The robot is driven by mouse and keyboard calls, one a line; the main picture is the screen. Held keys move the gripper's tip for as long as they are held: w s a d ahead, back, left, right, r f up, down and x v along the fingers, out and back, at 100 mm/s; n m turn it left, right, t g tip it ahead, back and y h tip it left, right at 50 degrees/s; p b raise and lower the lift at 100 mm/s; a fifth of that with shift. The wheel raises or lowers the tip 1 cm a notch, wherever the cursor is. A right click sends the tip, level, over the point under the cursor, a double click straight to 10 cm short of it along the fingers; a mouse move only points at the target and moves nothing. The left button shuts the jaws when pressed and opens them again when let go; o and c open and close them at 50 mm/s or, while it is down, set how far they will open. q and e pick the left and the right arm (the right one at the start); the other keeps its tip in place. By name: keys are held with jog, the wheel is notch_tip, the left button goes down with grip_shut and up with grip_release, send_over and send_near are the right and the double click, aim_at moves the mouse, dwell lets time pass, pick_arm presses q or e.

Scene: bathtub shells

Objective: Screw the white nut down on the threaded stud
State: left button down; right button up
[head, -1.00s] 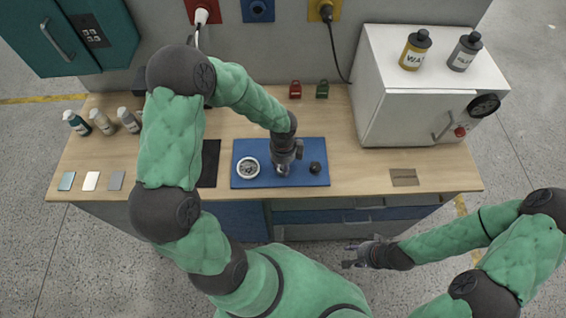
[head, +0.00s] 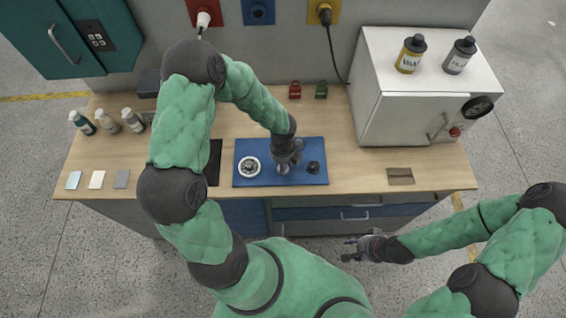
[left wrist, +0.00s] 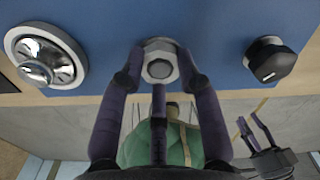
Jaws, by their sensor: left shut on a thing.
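The white nut (left wrist: 160,68) shows in the left wrist view as a pale hexagon with a grey round centre. It is at the front edge of the blue mat (head: 241,178). My left gripper (head: 283,172) points down at it in the head view. In the left wrist view its purple fingers (left wrist: 158,84) are closed around the nut, one on each side and one in front. The threaded stud is hidden under the nut and fingers, so I cannot tell how far down the nut sits. My right gripper (head: 350,250) is open and empty, in front of the bench.
On the mat, a round silver-rimmed dish (head: 249,167) stands left of my left gripper and a black knob-like part (head: 314,168) stands right. A white cabinet (head: 425,110) is at the right. Bottles (head: 107,122) stand at the left.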

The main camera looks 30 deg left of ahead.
pick_arm(q)
jog(key=c, duration=0.8)
grip_release()
jog(key=shift+c, duration=0.7)
jog(key=shift+f+n+b, duration=0.15)
jog(key=shift+n+b, duration=0.55)
jog(key=shift+n, duration=0.1)
jog(key=n+b, duration=0.3)
jog(key=n, duration=0.2)
jog(key=n+b, duration=0.3)
jog(key=n, duration=0.2)
jog(key=shift+n, duration=0.8)
